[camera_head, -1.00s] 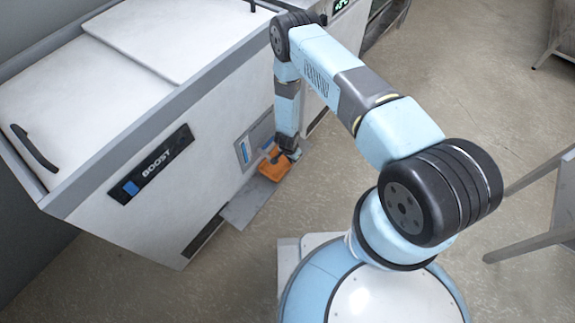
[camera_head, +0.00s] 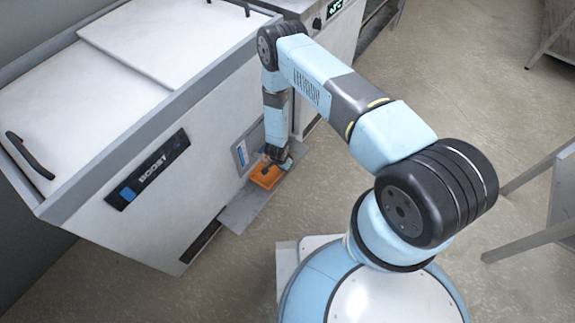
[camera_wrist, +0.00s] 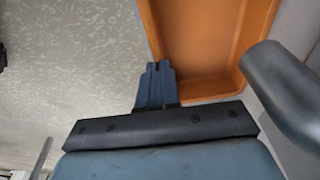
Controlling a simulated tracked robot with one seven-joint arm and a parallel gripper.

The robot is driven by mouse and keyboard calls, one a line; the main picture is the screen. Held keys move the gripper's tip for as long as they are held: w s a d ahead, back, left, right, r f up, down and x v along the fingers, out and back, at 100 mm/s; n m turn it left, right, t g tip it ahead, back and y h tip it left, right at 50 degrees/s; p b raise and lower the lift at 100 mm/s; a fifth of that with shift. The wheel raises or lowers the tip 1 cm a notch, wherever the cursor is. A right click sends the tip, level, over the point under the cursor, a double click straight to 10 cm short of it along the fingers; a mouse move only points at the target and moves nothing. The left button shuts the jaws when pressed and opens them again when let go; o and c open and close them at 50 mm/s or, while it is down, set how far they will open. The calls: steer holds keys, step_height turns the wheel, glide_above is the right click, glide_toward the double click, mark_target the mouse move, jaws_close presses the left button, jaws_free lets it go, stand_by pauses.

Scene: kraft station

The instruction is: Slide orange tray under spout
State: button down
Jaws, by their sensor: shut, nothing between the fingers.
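The orange tray (camera_head: 266,175) sits on a grey metal shelf (camera_head: 243,212) low against the front of the white BOOST machine. My gripper (camera_head: 275,157) is at the tray's far end in the head view. In the wrist view the tray (camera_wrist: 205,45) shows as a shallow open box with no contents in the part I see. My gripper (camera_wrist: 157,72) is shut with its fingers together at the tray's near left corner; whether they touch the rim I cannot tell. A grey rounded spout-like part (camera_wrist: 290,95) stands at the right in the wrist view, close to the tray.
The white BOOST machine (camera_head: 130,215) stands on the left, with a blue-marked panel (camera_head: 241,154) just above the tray. Another white unit (camera_head: 330,50) stands behind. Concrete floor (camera_head: 440,80) is free to the right; a metal table frame (camera_head: 530,235) is at the right edge.

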steer(key=shift+s+f, duration=0.25)
steer(key=shift+s, duration=0.6)
steer(key=shift+w+r, duration=0.15)
steer(key=shift+r, duration=0.4)
steer(key=shift+s+d, duration=0.1)
steer(key=shift+s, duration=0.1)
steer(key=s+a, duration=0.2)
steer(key=s, duration=0.1)
steer(key=s+a, duration=0.5)
steer(key=s, duration=0.1)
steer(key=shift+s+a, duration=0.1)
steer(key=shift+a, duration=0.3)
steer(key=c, duration=1.8)
jaws_free()
steer(key=shift+o, duration=0.7)
steer(key=shift+r, duration=0.15)
steer(key=o, duration=0.4)
steer(key=shift+g+y, duration=0.6)
steer(key=shift+g, duration=0.2)
steer(key=w+d+r, duration=0.2)
steer(key=r, duration=0.1)
steer(key=w+d+r, duration=0.2)
steer(key=w+r, duration=0.1)
steer(key=w+d+r, duration=0.2)
steer(key=w+r, duration=0.1)
steer(key=shift+w+d+r, duration=0.1)
steer(key=shift+w, duration=0.15)
